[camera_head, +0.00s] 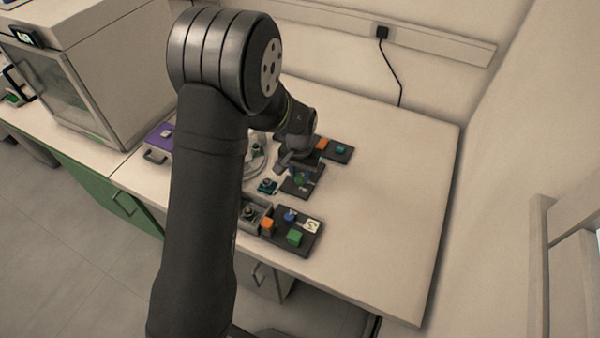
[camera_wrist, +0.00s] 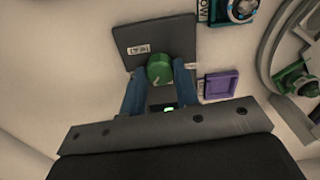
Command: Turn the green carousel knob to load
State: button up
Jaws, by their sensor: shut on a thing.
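The green knob (camera_wrist: 160,68) sits on a dark square plate (camera_wrist: 165,35) in the wrist view. The plate has a small white label to the left of the knob and another at its right. A light pointer mark shows on the knob's near side. My gripper (camera_wrist: 160,80) has its two blue fingers on either side of the knob, shut on it. The label text is too small to read there.
A purple square piece (camera_wrist: 220,85) lies right of the plate, and a teal dial (camera_wrist: 241,9) stands beyond it. A dark panel (camera_head: 313,240) with orange, blue and green controls is in front. Another panel (camera_head: 340,158) is behind. The table's right side is clear.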

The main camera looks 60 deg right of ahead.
aim_at(300, 176)
jog(key=n, duration=0.3)
jog(key=shift+n, duration=2.3)
jog(key=o, duration=1)
jog(key=shift+r, duration=0.1)
notch_tip(300, 176, up, 17)
jog(key=shift+r, duration=0.2)
jog(key=shift+f, duration=0.2)
notch_tip(300, 176, down, 17)
jog(key=shift+f, duration=0.1)
